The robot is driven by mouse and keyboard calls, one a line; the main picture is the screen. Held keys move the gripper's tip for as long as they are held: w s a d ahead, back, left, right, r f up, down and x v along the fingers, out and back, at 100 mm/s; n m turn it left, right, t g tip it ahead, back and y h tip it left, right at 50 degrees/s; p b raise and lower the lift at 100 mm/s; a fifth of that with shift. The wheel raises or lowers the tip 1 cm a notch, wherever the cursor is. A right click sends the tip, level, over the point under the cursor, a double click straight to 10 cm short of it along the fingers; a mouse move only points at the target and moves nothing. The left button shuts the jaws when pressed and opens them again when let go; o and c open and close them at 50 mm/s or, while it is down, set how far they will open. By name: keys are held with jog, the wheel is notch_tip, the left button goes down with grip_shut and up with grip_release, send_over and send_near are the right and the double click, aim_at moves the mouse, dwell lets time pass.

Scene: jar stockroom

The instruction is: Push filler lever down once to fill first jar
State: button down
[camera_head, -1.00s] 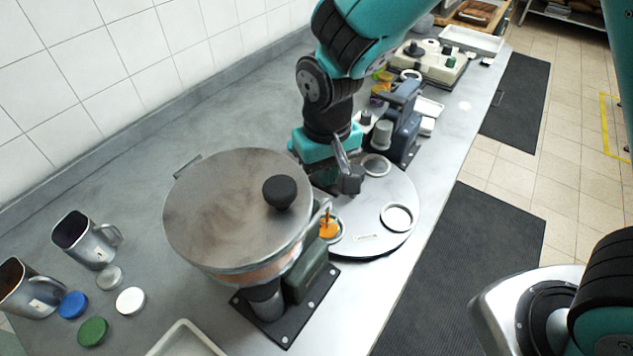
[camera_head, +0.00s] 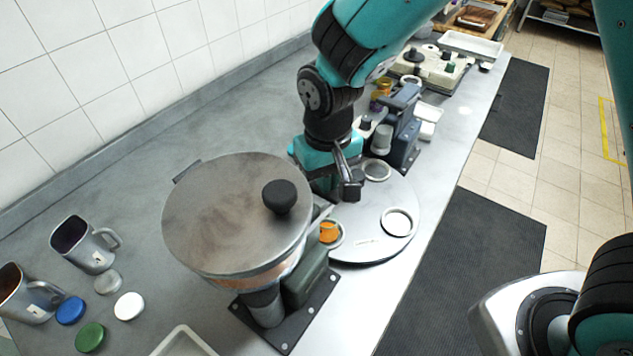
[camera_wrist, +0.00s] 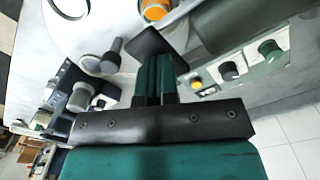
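The filler is a large round hopper with a grey lid (camera_head: 225,205) and a black knob (camera_head: 279,196), on a green-grey column (camera_head: 307,278). A pale, slanted rod (camera_head: 321,217), perhaps the filler lever, shows beside the column. An orange-filled jar (camera_head: 328,232) sits in the turntable (camera_head: 375,238) by the column; the orange also shows in the wrist view (camera_wrist: 155,9). My gripper (camera_head: 350,188) is low over the turntable, right of the hopper. In the wrist view its fingers (camera_wrist: 156,60) are close together, with a dark block at their tips. Contact with the lever cannot be told.
A blue-grey machine (camera_head: 402,125) stands just behind the turntable. Metal jugs (camera_head: 88,245) and coloured lids (camera_head: 71,310) are at the left. A pale tray (camera_head: 184,342) lies at the front. A tiled wall runs behind the bench.

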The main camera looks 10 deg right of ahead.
jog(key=shift+r+p, duration=2.45)
jog(key=shift+r, duration=0.65)
notch_tip(320, 180, up, 5)
jog(key=p, duration=0.4)
jog(key=s+d+r+n+y+b, duration=0.1)
jog(key=s+d+n+y+b, duration=0.1)
jog(key=s+b, duration=0.4)
jog(key=s+d+n+y+b, duration=0.2)
jog(key=s+d+b, duration=0.2)
jog(key=s, duration=0.5)
jog(key=b, duration=0.2)
jog(key=shift+r+b, duration=0.3)
jog(key=shift+r, duration=0.1)
